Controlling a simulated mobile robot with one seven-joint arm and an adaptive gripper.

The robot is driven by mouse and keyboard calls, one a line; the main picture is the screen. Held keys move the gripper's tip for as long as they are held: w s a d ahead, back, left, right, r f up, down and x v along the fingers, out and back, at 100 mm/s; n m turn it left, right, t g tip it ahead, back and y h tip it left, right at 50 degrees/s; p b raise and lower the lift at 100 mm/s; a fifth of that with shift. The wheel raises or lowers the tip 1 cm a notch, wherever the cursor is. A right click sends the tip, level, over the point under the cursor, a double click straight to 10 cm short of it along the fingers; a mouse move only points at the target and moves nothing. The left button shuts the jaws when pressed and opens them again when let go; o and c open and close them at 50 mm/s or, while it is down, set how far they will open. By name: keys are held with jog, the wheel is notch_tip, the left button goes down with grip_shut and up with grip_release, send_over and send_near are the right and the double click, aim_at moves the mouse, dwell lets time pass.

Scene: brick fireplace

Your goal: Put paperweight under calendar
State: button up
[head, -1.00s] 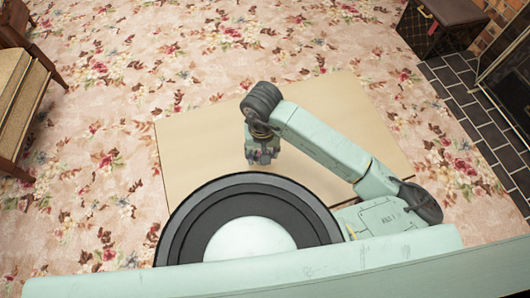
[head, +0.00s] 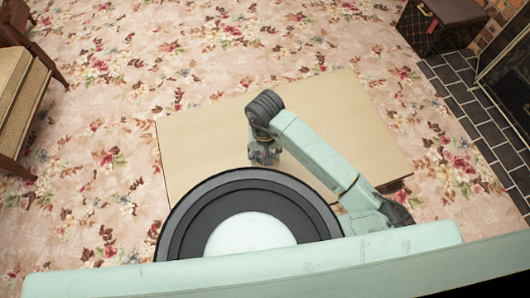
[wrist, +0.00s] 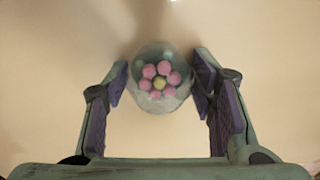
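A round clear glass paperweight (wrist: 160,80) with pink balls in a flower shape around a yellow one rests on the tan tabletop, as my wrist view shows. My gripper (wrist: 158,88) is open, with one finger on each side of the paperweight. A narrow gap shows at the left finger; the right finger is very close to the glass, and I cannot tell whether it touches. In the head view my gripper (head: 264,158) points down low over the table (head: 330,110), and the paperweight is hidden there. I can make out no calendar in either view.
The visible tabletop around my gripper is bare. Floral carpet (head: 150,70) surrounds the table. A wooden chair with a tan seat (head: 22,100) stands at the left. A dark brown trunk (head: 440,25) and a black tiled hearth (head: 475,115) are at the right.

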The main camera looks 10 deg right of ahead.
jog(key=o, duration=0.3)
jog(key=shift+o, duration=0.2)
notch_tip(320, 180, up, 12)
jog(key=shift+r+b, duration=0.15)
jog(key=shift+b, duration=0.2)
